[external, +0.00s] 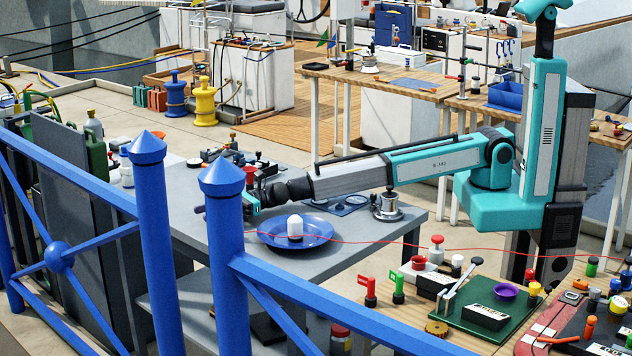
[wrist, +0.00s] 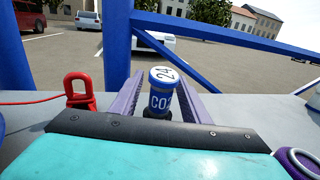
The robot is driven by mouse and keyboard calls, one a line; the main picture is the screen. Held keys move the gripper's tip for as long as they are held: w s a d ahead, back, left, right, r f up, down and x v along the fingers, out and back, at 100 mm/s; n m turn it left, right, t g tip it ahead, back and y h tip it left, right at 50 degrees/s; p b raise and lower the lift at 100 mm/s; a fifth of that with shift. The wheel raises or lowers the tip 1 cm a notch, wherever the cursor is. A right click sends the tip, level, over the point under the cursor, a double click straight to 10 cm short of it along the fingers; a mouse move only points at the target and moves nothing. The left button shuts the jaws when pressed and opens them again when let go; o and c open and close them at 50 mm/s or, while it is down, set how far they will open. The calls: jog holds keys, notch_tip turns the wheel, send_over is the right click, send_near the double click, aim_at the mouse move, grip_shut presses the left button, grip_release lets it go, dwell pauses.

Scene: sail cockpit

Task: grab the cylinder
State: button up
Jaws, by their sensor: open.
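A small cylinder (wrist: 160,100) with a white top marked 24 and a blue band lettered CO stands upright in the wrist view, with a dark part below. My gripper (wrist: 160,80) is open, with one purple finger on each side of it. I cannot tell whether either finger touches it. The cylinder's lower end is hidden behind my gripper's dark front edge. In the external view my gripper (external: 226,206) is low over the grey table, partly behind a blue post, and the cylinder between its fingers cannot be made out there.
A red shackle (wrist: 80,92) stands left of my gripper. A purple and white ring (wrist: 298,162) is at lower right. Blue railing posts (external: 222,250) stand in front of the grey table (external: 190,212). A blue plate (external: 262,236) with a white object (external: 295,226) lies to the right.

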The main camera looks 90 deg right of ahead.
jog(key=shift+w+a, duration=0.2)
jog(key=shift+w, duration=0.05)
dwell(0.4)
grip_shut()
jog(key=shift+r, duration=0.15)
jog(key=shift+r, duration=0.95)
jog(key=shift+s+d+r, duration=0.15)
jog(key=shift+s+r, duration=0.25)
jog(key=shift+r, duration=0.3)
jog(key=s+d+b, duration=0.1)
jog(key=s+d, duration=0.1)
jog(key=s, duration=0.5)
jog(key=s+d+r+b, duration=0.1)
jog(key=s, duration=0.6)
jog(key=shift+s+d+r, duration=0.25)
jog(key=shift+s+d, duration=0.1)
